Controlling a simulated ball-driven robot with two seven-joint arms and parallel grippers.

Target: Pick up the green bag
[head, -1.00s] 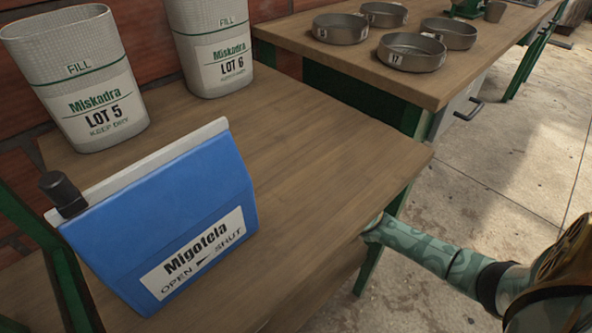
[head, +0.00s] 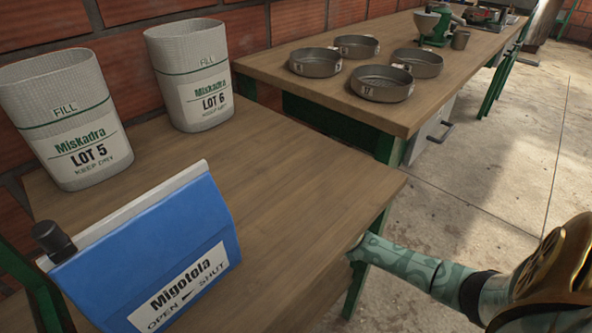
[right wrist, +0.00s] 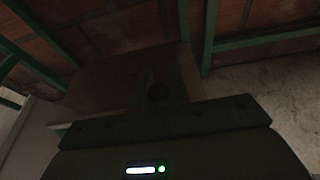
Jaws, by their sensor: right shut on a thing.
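I see no green bag that I can make out in either view. In the head view my patterned right arm reaches in from the right and its end meets the table's front edge, so the gripper is hidden there. In the dim right wrist view my right gripper (right wrist: 160,92) shows only as dark shapes, with a lit strip and green light on its body. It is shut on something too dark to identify. My left gripper is out of view.
A blue Migotela container (head: 150,245) stands on the near wooden table (head: 290,190). Behind it stand white sacks, Lot 5 (head: 85,170) and Lot 6 (head: 212,100). Several metal pans, including one pan (head: 382,86), sit on the far bench (head: 300,88). Concrete floor (head: 480,150) is open at right.

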